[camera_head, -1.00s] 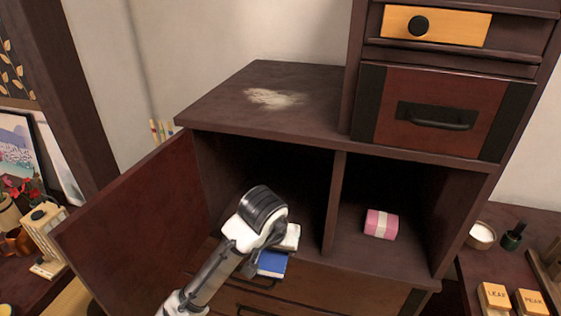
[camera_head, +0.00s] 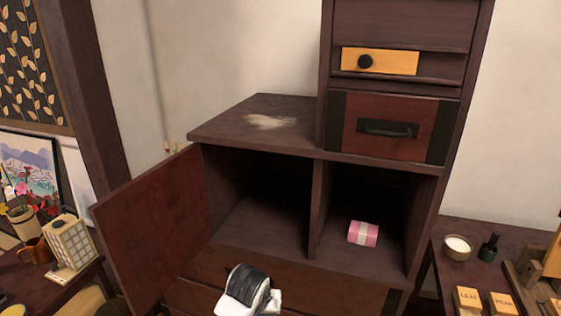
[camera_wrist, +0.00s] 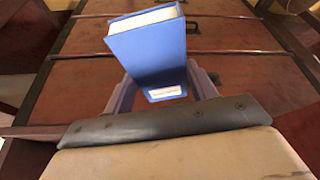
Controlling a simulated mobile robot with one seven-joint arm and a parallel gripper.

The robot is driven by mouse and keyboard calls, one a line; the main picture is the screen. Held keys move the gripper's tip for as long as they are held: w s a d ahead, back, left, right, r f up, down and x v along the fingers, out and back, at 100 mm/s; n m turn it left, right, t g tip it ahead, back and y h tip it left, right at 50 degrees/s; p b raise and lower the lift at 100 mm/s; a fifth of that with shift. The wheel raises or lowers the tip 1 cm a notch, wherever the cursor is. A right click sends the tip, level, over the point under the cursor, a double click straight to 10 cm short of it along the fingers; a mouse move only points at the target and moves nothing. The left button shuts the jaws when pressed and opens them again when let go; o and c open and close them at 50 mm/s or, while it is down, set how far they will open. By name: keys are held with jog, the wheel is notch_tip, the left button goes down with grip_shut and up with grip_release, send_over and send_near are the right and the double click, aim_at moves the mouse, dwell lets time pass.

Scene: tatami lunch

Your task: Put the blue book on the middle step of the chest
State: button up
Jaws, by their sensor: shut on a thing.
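The blue book (camera_wrist: 150,50) shows in the wrist view, with white page edges and a white label near its lower end. My gripper (camera_wrist: 166,88) is shut on it, one finger at each side. In the head view my gripper (camera_head: 250,290) is low in front of the chest's lower drawers, and the book is hidden there. The chest (camera_head: 262,255) is dark wood and stepped. Its middle step (camera_head: 235,125) is a flat top left of the taller drawer section, with a pale dusty patch (camera_head: 270,121) on it.
The cabinet door (camera_head: 150,225) stands open to the left. The left compartment looks empty; the right one holds a pink wrapped bundle (camera_head: 363,233). A lantern (camera_head: 70,242) stands at left. Labelled blocks (camera_head: 485,301) and jars (camera_head: 457,247) are on the right.

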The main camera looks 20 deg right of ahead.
jog(key=w+a+f+n, duration=0.2)
jog(key=a+f, duration=0.2)
jog(key=f, duration=0.5)
jog(key=w+a+f+n+t+y, duration=0.1)
jog(key=w+a+f, duration=0.2)
jog(key=f, duration=0.6)
jog(key=shift+a+n, duration=0.4)
jog(key=shift+a, duration=0.25)
jog(key=shift+w+y, duration=0.1)
jog(key=shift+y, duration=0.2)
